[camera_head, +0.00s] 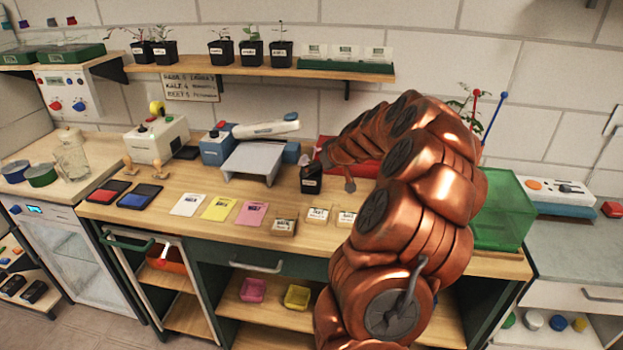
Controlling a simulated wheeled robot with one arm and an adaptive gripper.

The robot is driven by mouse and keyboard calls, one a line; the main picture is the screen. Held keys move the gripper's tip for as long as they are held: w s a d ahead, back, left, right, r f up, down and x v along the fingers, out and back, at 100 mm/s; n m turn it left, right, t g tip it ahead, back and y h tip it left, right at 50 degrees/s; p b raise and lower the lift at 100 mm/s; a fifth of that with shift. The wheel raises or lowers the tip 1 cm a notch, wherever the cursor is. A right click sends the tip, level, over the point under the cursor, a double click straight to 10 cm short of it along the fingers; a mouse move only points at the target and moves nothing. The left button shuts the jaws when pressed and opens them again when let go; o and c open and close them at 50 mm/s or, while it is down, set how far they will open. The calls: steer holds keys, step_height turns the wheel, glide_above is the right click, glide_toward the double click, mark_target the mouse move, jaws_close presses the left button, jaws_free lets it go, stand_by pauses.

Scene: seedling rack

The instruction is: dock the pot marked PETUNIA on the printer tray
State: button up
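A black pot (311,186) with a white label is on or just above the bench, right of the printer. Its label is too small to read. The blue and white printer (217,148) stands at the bench's back, with its pale grey tray (253,160) in front, empty. My gripper (328,174) is at the end of my copper arm, beside the black pot and partly over it. One dark finger shows right of the pot; the rest is hidden or too small, so I cannot tell whether it grips. Several black labelled pots (251,53) with seedlings stand on the wall shelf, labels unreadable.
White, yellow and pink cards (218,208) and small labelled blocks (317,216) lie along the bench front. Stamp pads (139,196) lie left. A red tray (362,168) is behind my arm. A green clear bin (502,212) stands right.

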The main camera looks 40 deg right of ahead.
mark_target(311, 180)
steer(key=shift+p+x, duration=1.2)
steer(key=shift+x, duration=1.4)
steer(key=c, duration=1.1)
steer(key=shift+r, duration=0.15)
